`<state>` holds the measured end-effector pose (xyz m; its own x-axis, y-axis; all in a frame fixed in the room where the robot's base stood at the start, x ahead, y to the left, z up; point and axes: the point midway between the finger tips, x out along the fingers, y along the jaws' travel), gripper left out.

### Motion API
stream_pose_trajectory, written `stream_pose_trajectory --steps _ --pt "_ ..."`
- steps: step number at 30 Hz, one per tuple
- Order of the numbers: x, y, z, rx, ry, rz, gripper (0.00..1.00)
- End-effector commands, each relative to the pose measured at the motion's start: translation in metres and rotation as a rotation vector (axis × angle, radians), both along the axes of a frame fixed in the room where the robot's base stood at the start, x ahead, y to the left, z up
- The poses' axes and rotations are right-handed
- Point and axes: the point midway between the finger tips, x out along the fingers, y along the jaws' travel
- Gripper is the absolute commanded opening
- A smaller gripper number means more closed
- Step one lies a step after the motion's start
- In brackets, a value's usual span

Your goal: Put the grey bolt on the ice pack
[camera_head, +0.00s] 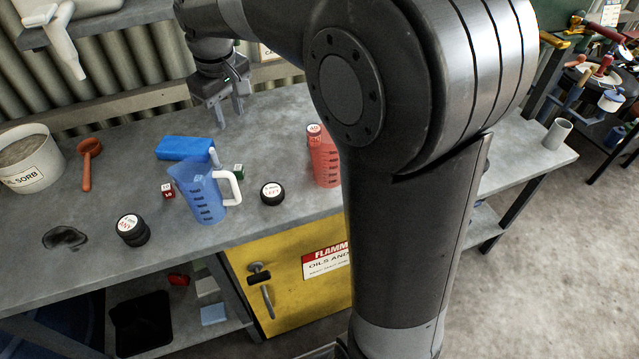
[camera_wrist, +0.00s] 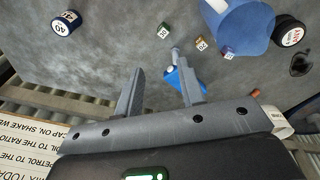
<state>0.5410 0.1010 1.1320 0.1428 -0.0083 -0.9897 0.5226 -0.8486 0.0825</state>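The blue ice pack (camera_head: 184,147) lies flat on the grey bench behind the blue jug. It also shows in the wrist view (camera_wrist: 184,82), partly hidden by a finger. A small light-grey piece that looks like the grey bolt (camera_head: 212,157) is at the pack's right end, behind the jug's rim. My gripper (camera_head: 232,121) is open and empty, above the bench, behind and right of the pack. Its fingers fill the middle of the wrist view (camera_wrist: 160,82).
The blue jug (camera_head: 204,192) stands close in front of the pack, with small cubes around, including a green one (camera_head: 238,170). A red beaker (camera_head: 325,160), black tins (camera_head: 272,193), a red scoop (camera_head: 87,165) and a white tub (camera_head: 28,160) also stand on the bench.

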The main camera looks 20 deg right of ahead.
Motion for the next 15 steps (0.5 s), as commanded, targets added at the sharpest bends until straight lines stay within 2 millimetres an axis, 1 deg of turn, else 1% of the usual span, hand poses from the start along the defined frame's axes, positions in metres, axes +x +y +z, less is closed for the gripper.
stream_pose_trajectory --steps 1,5,6,11,15 --pt "-0.016 -0.009 0.009 0.004 -0.025 -0.031 0.36" --pt "-0.055 -0.029 0.021 0.018 -0.078 -0.113 0.36" --pt "-0.068 -0.035 0.024 0.024 -0.094 -0.138 0.36" --pt "-0.117 -0.057 0.029 0.051 -0.160 -0.240 0.36" --pt "-0.160 -0.074 0.025 0.083 -0.216 -0.327 0.36"
